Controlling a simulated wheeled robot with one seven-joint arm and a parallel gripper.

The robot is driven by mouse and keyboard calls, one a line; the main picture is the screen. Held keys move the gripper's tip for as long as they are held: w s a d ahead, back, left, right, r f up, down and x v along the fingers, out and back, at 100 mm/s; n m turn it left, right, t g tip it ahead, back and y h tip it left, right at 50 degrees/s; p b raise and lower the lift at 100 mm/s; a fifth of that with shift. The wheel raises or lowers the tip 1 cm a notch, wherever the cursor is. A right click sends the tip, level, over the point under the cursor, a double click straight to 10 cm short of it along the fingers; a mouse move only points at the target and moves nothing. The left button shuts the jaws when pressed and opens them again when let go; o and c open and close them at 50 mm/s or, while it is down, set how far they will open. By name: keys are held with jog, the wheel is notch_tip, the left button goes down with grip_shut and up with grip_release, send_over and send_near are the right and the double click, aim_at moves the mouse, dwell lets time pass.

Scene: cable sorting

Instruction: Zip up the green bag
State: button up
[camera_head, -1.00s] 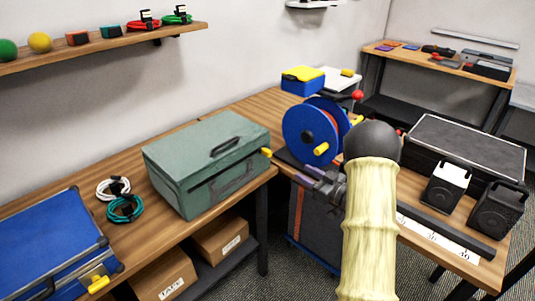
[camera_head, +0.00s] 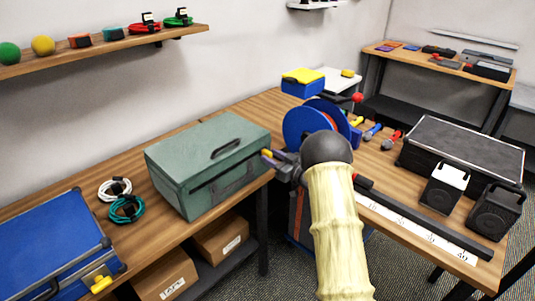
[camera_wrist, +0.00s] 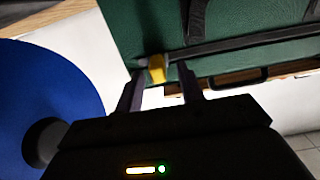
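The green bag (camera_head: 190,150) stands closed-topped on the wooden table, with a dark strip along its front. Its yellow zip pull (camera_head: 266,153) sticks out at the right end of that strip. In the wrist view the green bag (camera_wrist: 225,28) fills the top, and the yellow pull (camera_wrist: 156,70) hangs at its edge. My gripper (camera_head: 273,160) is at the bag's right front corner. In the wrist view its two fingers (camera_wrist: 161,85) are apart, with the pull between their tips and gaps showing on both sides. Whether they touch it is not visible.
A blue cable reel (camera_head: 305,122) stands close behind my gripper. A blue case (camera_head: 45,240) and coiled cables (camera_head: 125,209) lie left of the bag. A black case (camera_head: 465,150) and two speakers are at right. Cardboard boxes (camera_head: 220,238) sit below the table.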

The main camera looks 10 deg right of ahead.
jog(key=shift+x, duration=1.45)
jog(key=shift+w+d, duration=0.1)
